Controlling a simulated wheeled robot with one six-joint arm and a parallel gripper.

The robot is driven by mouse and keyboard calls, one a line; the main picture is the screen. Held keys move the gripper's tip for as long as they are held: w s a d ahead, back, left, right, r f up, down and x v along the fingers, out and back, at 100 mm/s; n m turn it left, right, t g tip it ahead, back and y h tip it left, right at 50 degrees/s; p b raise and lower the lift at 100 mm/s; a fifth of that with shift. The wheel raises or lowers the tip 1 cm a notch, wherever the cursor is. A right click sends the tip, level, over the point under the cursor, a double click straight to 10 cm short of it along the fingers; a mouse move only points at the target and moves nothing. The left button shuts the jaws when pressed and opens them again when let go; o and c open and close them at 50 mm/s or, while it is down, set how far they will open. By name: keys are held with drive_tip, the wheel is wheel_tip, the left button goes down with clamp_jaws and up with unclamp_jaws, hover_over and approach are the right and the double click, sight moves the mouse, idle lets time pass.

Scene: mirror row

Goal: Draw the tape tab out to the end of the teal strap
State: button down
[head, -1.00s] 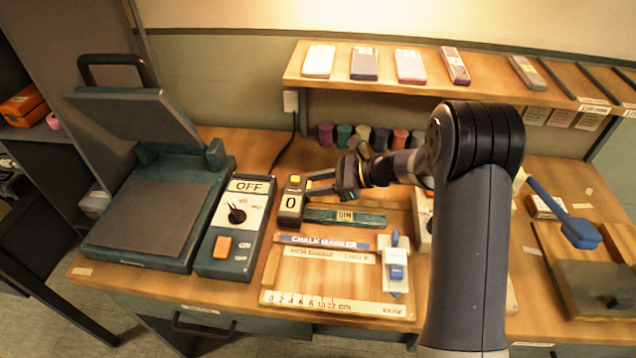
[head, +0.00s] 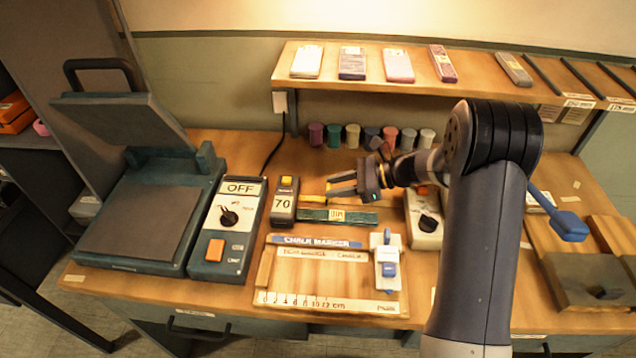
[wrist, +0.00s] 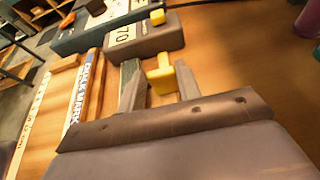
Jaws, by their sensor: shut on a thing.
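The tape housing (head: 284,203) is a dark grey box with a yellow button and a display reading 70. The teal strap (head: 359,218) lies to its right on the bench, with a small pale label at its middle. My gripper (head: 331,187) is shut on the yellow tape tab (wrist: 160,72), which shows between the two fingers in the wrist view. The tab is apart from the housing, to its right. It stands behind the left part of the strap, short of the strap's right end. A thin tape line shows between housing and tab.
A control box with a knob (head: 426,225) stands just right of the strap. A wooden board with a ruler (head: 330,302) and a blue chalk marker strip (head: 316,242) lie in front. Several coloured jars (head: 353,134) stand behind, under the shelf (head: 430,84).

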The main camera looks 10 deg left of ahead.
drive_tip(key=shift+d, duration=0.55)
drive_tip(key=c, duration=1)
unclamp_jaws()
wheel_tip(320, 180, up, 10)
drive_tip(key=shift+c, duration=0.2)
